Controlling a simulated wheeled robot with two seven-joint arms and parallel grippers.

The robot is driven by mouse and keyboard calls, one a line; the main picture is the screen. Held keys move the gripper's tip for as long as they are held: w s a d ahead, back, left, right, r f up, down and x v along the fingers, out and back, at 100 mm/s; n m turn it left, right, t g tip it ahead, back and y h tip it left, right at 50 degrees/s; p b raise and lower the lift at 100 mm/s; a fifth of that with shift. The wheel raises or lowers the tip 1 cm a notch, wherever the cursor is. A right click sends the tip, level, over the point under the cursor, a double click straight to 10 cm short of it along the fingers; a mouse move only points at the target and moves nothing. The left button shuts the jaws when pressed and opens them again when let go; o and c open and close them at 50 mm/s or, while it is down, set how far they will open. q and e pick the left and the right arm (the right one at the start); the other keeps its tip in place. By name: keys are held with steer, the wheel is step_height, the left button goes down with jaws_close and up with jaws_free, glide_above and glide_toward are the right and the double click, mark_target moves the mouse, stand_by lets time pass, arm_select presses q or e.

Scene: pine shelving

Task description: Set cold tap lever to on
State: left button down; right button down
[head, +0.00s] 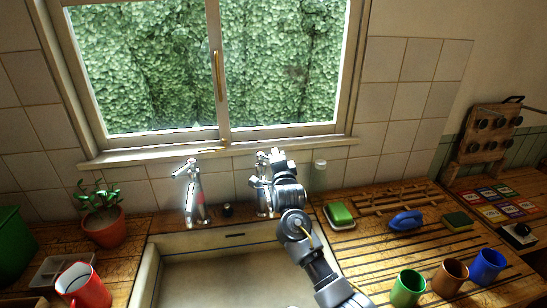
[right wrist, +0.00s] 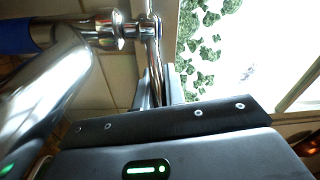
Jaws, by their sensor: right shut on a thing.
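The cold tap (head: 263,197) is the chrome tap at the right of the sink's back edge, partly covered by my right arm. In the right wrist view its chrome body (right wrist: 50,85) fills the left side, with a blue band (right wrist: 18,36) at upper left. The thin chrome lever (right wrist: 153,52) runs down from a joint at the top into my right gripper (right wrist: 158,88). My right gripper also shows in the head view (head: 279,156), at the top of the tap, shut on the lever. My left gripper is not in view.
The hot tap (head: 193,195), with a red mark, stands to the left. The sink (head: 210,275) is below. A soap dish with green soap (head: 341,213) and a pale bottle (head: 320,175) are close right of my arm. Green (head: 408,288), brown and blue mugs stand on the drainboard.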

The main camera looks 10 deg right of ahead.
steer(key=shift+f, duration=0.1)
steer(key=c, duration=1.5)
jaws_free()
steer(key=shift+o, duration=0.2)
steer(key=s+b, duration=0.3)
steer(key=s, duration=0.7)
steer(key=shift+s+a+f, duration=0.25)
steer(key=shift+s+a, duration=0.15)
steer(key=shift+c, duration=0.4)
